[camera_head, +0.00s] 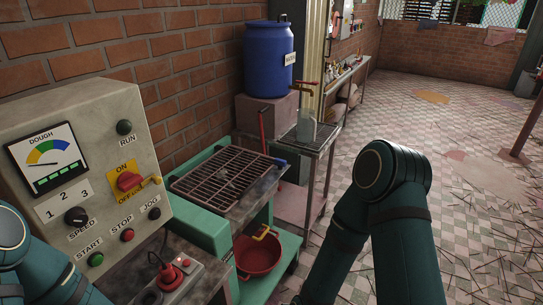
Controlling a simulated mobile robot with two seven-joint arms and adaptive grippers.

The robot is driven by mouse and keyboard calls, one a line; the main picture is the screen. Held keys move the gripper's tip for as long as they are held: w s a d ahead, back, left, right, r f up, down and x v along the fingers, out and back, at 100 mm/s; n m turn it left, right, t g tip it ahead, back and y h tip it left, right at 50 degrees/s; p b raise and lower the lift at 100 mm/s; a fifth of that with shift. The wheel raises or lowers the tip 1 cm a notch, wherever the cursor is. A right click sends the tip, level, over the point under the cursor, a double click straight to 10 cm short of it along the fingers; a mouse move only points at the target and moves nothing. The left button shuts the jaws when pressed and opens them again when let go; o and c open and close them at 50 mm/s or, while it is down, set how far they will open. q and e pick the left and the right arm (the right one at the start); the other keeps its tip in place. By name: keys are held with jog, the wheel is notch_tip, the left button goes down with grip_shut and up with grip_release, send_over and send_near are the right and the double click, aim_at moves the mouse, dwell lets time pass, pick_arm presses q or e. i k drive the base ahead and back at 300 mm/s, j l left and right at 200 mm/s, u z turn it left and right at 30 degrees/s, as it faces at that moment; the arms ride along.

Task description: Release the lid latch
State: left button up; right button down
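A dark barred lid (222,178) lies flat over the top of a green machine (203,226) in the middle of the view. A small blue piece (283,162) sits at the lid's right edge; I cannot tell whether it is the latch or what state it is in. My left arm shows at the lower left corner and my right arm at the lower centre right. Neither gripper is in view, and both arms run out of the bottom of the picture.
A grey control panel (95,160) with a dial, knobs and buttons stands at the left. A metal stand (313,146) and a blue barrel (268,60) are behind. The tiled floor (420,115) at the right is mostly open.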

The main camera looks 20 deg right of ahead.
aim_at(280, 163)
jog(key=i+l, duration=0.35)
jog(key=l, duration=0.2)
jog(key=i+l, duration=0.75)
jog(key=l, duration=0.3)
jog(key=i+l, duration=0.75)
jog(key=l, duration=0.3)
jog(key=i+l, duration=0.4)
jog(key=l+u, duration=0.1)
jog(key=u, duration=2.25)
